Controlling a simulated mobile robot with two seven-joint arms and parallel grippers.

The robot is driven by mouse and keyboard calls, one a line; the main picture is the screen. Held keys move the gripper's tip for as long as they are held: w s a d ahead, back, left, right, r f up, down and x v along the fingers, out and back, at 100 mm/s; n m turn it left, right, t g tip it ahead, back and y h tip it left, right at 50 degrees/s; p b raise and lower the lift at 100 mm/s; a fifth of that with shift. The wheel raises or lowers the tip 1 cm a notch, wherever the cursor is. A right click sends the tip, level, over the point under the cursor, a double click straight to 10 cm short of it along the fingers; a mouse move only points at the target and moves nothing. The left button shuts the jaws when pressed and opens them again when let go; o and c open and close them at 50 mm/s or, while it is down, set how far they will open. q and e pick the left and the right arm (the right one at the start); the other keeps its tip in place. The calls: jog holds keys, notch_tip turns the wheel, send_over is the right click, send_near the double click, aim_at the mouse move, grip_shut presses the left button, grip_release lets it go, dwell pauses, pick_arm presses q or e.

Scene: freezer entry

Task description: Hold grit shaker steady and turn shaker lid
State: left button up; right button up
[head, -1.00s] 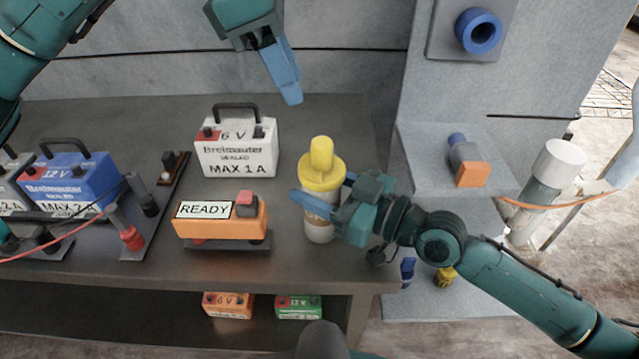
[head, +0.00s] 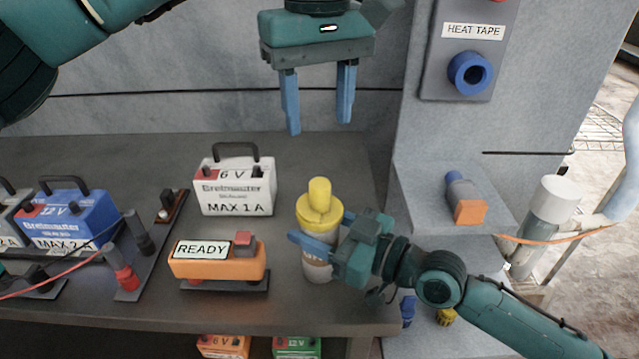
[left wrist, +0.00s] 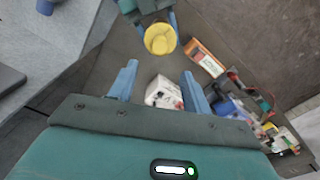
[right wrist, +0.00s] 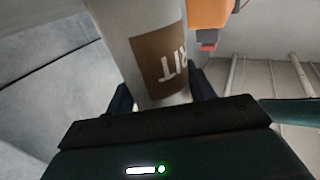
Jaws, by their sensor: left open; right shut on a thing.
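The grit shaker (head: 317,268) stands upright near the bench's front right, white with a brown label and a yellow lid (head: 320,205) with a raised knob. My right gripper (head: 318,246) is shut around its body from the right. In the right wrist view the shaker's label (right wrist: 160,62) fills the space between the fingers. My left gripper (head: 318,112) is open and empty, fingers pointing down, above and behind the lid and apart from it. In the left wrist view, the lid (left wrist: 160,39) shows beyond the open fingers (left wrist: 158,82).
A white 6 V battery box (head: 235,186) stands behind and left of the shaker. An orange READY box (head: 215,263) sits just left of it. A blue 12 V box (head: 75,215) is further left. A grey wall with a blue socket (head: 470,73) rises at right.

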aim_at(320, 183)
pick_arm(q)
notch_tip(320, 183, down, 12)
dwell(0.5)
jog(key=c, duration=1)
